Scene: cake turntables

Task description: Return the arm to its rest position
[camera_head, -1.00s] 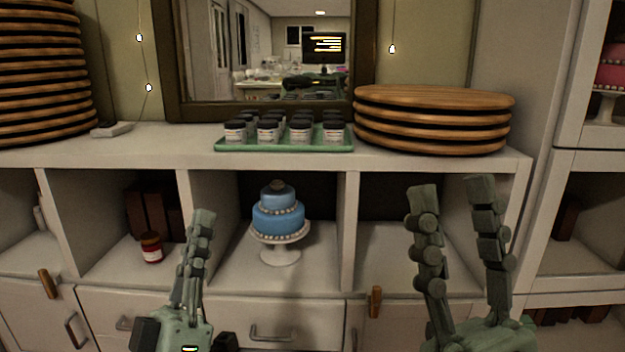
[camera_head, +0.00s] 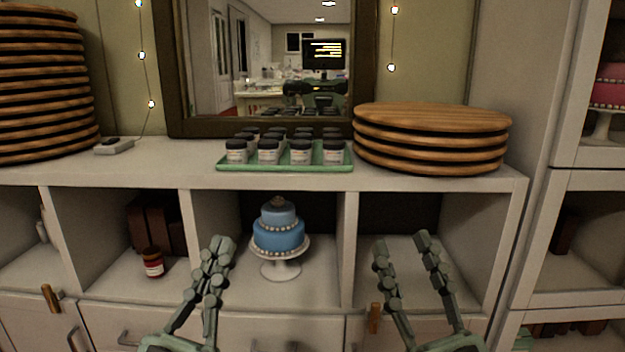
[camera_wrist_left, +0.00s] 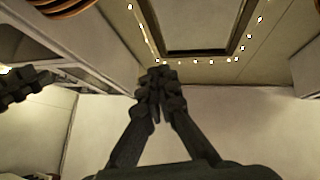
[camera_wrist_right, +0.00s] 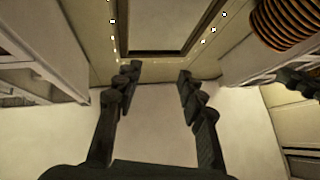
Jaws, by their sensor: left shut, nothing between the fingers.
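My left gripper (camera_head: 218,245) is in the lower left middle of the head view, in front of the shelf unit. Its fingers meet with nothing between them, and it also shows shut in the left wrist view (camera_wrist_left: 160,78). My right gripper (camera_head: 402,243) is at the lower right of the head view, in front of the right cubby. Its fingers stand apart and the gap is empty, as the right wrist view also shows (camera_wrist_right: 158,75). Neither gripper touches anything that I can see.
The shelf unit holds a blue tiered cake (camera_head: 278,232) on a white stand (camera_head: 281,268) and a small red jar (camera_head: 153,262). On top are a green tray (camera_head: 285,168) with several jars, a stack of wooden turntables (camera_head: 430,140) and a taller stack (camera_head: 45,90).

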